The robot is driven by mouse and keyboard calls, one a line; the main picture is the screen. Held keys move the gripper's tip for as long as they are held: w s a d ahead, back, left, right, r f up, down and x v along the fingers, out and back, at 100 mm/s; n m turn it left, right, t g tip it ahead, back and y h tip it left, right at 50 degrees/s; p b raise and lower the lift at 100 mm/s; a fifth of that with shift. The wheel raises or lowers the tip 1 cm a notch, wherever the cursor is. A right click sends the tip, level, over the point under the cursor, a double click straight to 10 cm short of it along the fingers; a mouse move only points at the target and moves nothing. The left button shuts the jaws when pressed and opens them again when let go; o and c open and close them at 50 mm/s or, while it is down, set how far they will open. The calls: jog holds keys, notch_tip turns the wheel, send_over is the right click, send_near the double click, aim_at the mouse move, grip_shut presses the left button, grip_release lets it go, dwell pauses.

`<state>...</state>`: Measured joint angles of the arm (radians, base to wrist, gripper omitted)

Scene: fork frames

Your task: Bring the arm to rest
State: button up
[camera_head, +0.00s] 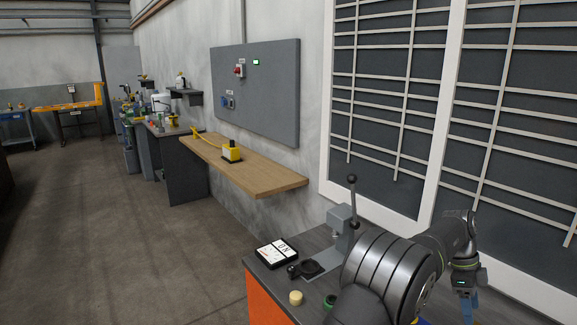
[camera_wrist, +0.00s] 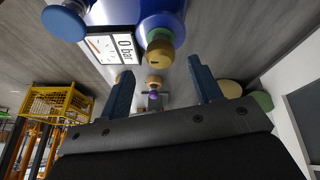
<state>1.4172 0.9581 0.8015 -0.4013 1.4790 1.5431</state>
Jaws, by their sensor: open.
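My gripper (camera_wrist: 162,78) shows its two blue fingers spread apart in the wrist view, with nothing held between them. In the head view, my dark grey arm reaches over the right end of the bench, and the gripper (camera_head: 468,303) hangs at the lower right, with a blue part at its lower end. Beyond the fingers, the wrist view shows a blue rounded body (camera_wrist: 140,15), a white display marked "0 bar" (camera_wrist: 108,46) and a yellow-orange round part (camera_wrist: 160,54). I cannot tell how far these are from the fingertips.
The dark bench (camera_head: 322,285) carries a lever press (camera_head: 344,222), a display tablet (camera_head: 277,253), a pale yellow cylinder (camera_head: 296,297) and a green ring (camera_head: 330,301). A barred window (camera_head: 433,175) stands close behind my arm. A wooden shelf (camera_head: 262,177) holds a yellow device (camera_head: 231,152). The floor at left is clear.

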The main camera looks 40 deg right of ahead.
jog(key=shift+x, duration=2.15)
jog(key=v, duration=1.8)
jog(key=x, duration=1.8)
jog(key=shift+a+r+n+h, duration=0.1)
jog(key=shift+a+n+h, duration=0.15)
jog(key=shift+n, duration=0.65)
jog(key=n+h, duration=0.1)
jog(key=n, duration=0.1)
jog(key=shift+n, duration=0.4)
jog(key=n+h, duration=0.1)
jog(key=n, duration=0.1)
jog(key=n+t, duration=0.1)
jog(key=n, duration=0.1)
jog(key=shift+s+a+h, duration=0.2)
jog(key=shift+h, duration=0.15)
jog(key=n, duration=0.2)
jog(key=n+t+h, duration=0.1)
jog(key=n, duration=0.1)
jog(key=shift+s+a+n+t, duration=0.1)
jog(key=shift+s+n+t, duration=0.1)
jog(key=shift+n+t, duration=0.15)
jog(key=shift+s+n+t+h, duration=0.15)
jog(key=shift+n+t, duration=0.25)
jog(key=shift+n, duration=0.7)
jog(key=shift+n+t+h, duration=0.15)
jog(key=shift+n+t, duration=0.2)
jog(key=shift+n, duration=0.7)
